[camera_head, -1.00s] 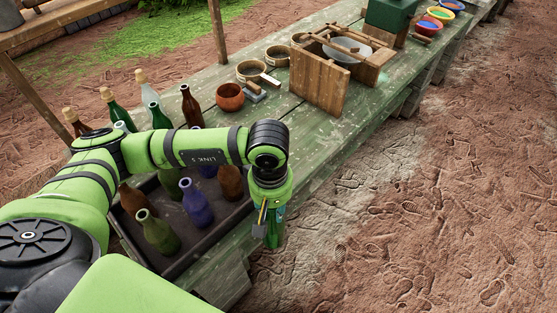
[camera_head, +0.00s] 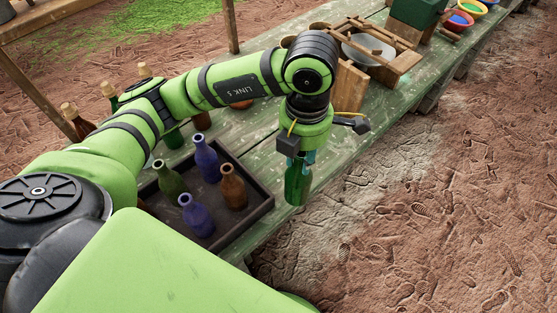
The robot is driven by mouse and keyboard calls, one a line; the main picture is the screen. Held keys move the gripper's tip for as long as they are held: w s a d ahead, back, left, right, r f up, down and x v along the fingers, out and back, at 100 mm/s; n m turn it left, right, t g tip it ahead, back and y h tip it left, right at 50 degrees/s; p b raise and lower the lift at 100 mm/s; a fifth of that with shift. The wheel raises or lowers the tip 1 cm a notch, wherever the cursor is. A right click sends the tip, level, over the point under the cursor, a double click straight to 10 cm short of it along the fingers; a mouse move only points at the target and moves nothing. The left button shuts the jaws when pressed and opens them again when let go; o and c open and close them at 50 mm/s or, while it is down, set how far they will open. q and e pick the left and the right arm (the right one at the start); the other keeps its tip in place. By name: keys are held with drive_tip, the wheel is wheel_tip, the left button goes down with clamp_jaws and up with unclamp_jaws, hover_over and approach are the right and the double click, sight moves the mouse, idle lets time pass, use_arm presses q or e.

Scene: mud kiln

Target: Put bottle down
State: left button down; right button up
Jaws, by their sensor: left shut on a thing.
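A green glass bottle (camera_head: 297,186) hangs below my left gripper (camera_head: 306,156), which is shut on its upper part. The bottle looks upright. It shows over the front edge of the green wooden table, just right of the dark tray; I cannot tell how high its base is above the table. The dark tray (camera_head: 262,208) holds several bottles: a green one (camera_head: 169,181), two blue ones (camera_head: 206,160) (camera_head: 196,215) and a brown one (camera_head: 233,188). My arm hides part of the tray. My right gripper is not in view.
Corked bottles (camera_head: 76,121) stand at the left behind my arm. A wooden frame with a grey bowl (camera_head: 368,49) and a green box (camera_head: 416,12) stand farther along the table (camera_head: 345,134). Table boards right of the tray look bare. Colored bowls (camera_head: 459,19) are at the far end.

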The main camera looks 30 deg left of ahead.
use_arm(q)
drive_tip(key=w+a+f+p, duration=0.4)
drive_tip(key=w+a+f, duration=0.2)
drive_tip(key=a+f, duration=0.2)
wheel_tip(320, 180, down, 2)
drive_tip(key=shift+w+a+f+p, duration=0.2)
drive_tip(key=shift+a+f+p, duration=0.05)
drive_tip(key=shift+a+p, duration=0.1)
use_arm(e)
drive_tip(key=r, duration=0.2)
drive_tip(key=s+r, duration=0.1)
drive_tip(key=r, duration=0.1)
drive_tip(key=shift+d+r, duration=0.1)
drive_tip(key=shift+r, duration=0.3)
use_arm(q)
drive_tip(key=shift+f, duration=0.1)
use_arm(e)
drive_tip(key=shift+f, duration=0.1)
use_arm(q)
drive_tip(key=shift+f, duration=0.15)
drive_tip(key=c, duration=1)
unclamp_jaws()
drive_tip(key=shift+r, duration=0.2)
